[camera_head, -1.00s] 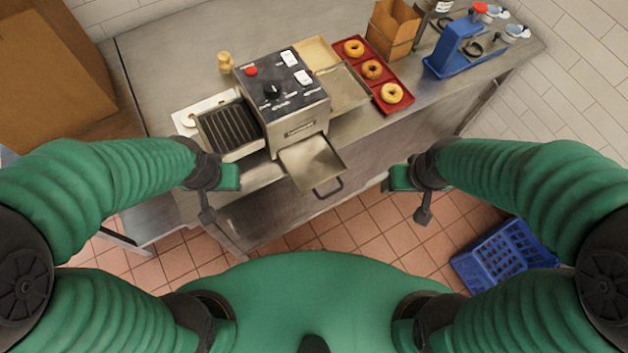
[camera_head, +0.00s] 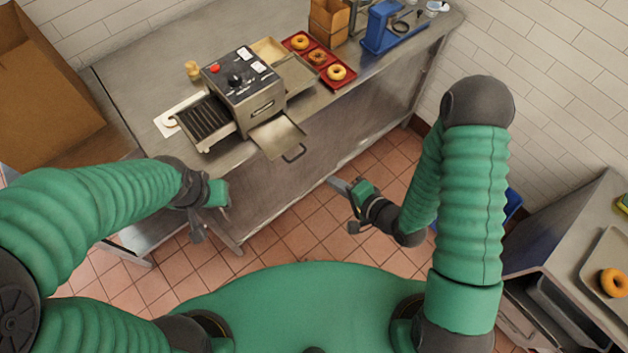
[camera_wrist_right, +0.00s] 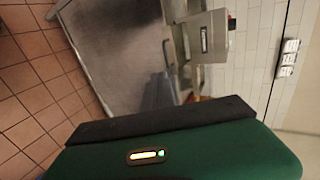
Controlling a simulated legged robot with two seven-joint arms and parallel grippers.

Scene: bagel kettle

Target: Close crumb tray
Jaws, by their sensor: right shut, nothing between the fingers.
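The crumb tray (camera_head: 279,138) is a flat metal tray with a dark loop handle, pulled out from the front of the steel toaster (camera_head: 244,90) and overhanging the table edge. My right gripper (camera_head: 335,185) is shut and empty, below and to the right of the tray handle, apart from it. My left gripper (camera_head: 214,212) is left of the tray in front of the table; its fingers are not clear. In the right wrist view the toaster (camera_wrist_right: 205,40) appears turned sideways, beyond the dark and green gripper body.
The toaster stands on a steel table (camera_head: 150,68). A red tray (camera_head: 322,64) with bagels lies to its right, near a blue device (camera_head: 385,28). A second counter (camera_head: 585,250) with a bagel is at the right. Tiled floor lies open between.

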